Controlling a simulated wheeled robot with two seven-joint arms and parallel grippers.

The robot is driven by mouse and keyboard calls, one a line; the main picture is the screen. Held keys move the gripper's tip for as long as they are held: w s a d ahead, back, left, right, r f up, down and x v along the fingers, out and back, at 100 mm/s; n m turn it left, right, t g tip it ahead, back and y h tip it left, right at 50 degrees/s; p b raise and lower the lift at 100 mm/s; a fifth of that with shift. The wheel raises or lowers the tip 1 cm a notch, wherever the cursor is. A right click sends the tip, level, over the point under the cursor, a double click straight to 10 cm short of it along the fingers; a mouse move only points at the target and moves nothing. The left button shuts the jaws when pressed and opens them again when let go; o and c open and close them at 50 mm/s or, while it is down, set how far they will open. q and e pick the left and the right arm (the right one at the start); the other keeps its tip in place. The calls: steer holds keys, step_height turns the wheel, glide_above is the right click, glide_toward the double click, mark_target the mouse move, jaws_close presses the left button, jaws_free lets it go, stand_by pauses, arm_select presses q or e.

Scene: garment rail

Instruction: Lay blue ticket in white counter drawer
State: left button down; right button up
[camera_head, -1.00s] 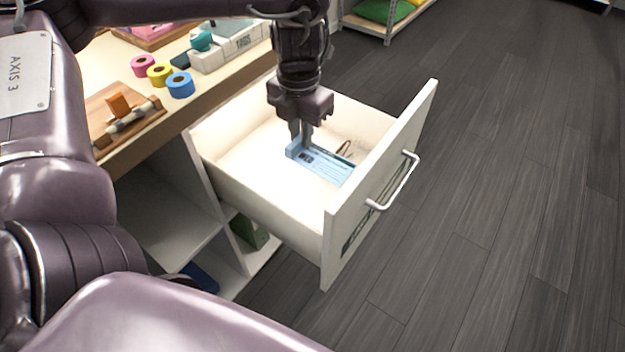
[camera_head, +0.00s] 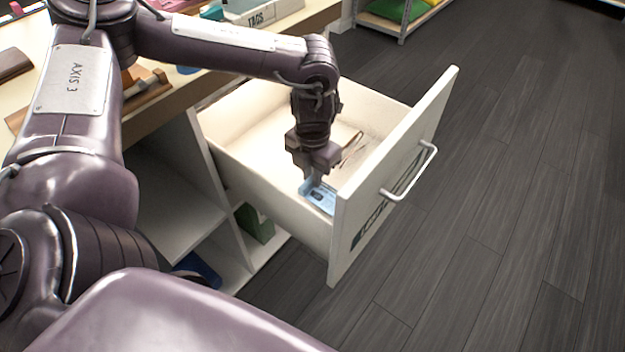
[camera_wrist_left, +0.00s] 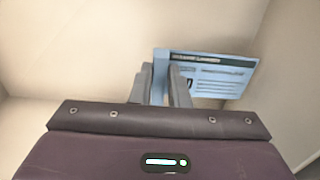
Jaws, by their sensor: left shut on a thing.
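The white counter drawer (camera_head: 398,165) is pulled open, its front panel and bar handle facing right. My left gripper (camera_head: 311,182) reaches down inside it, close to the front panel, and is shut on the blue ticket (camera_head: 322,198). In the left wrist view the blue ticket (camera_wrist_left: 215,74) sticks out to the right of the left gripper's fingers (camera_wrist_left: 162,82), with dark print on its face. Part of the ticket is hidden by the fingers and, in the head view, by the drawer front. I cannot tell whether it touches the drawer floor. My right gripper is not in view.
A thin brown item (camera_head: 352,143) lies in the drawer near the front panel. The wooden counter top (camera_head: 30,45) is at the left, with a white tags box (camera_head: 262,12) at its back. Open shelves (camera_head: 185,215) are below. The dark floor at right is clear.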

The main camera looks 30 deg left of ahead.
arm_select(q)
steer(key=shift+f+b, duration=0.35)
steer(key=shift+f, duration=1.45)
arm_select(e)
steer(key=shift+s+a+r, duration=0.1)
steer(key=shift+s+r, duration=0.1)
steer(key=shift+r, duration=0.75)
arm_select(q)
steer(key=c, duration=1.4)
jaws_free()
steer(key=shift+f, duration=0.15)
steer(key=shift+r, duration=0.2)
step_height(320, 180, up, 12)
steer(key=shift+p, duration=1.15)
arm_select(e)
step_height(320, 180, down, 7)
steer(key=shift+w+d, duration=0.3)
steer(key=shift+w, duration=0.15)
arm_select(q)
steer(key=shift+r, duration=0.1)
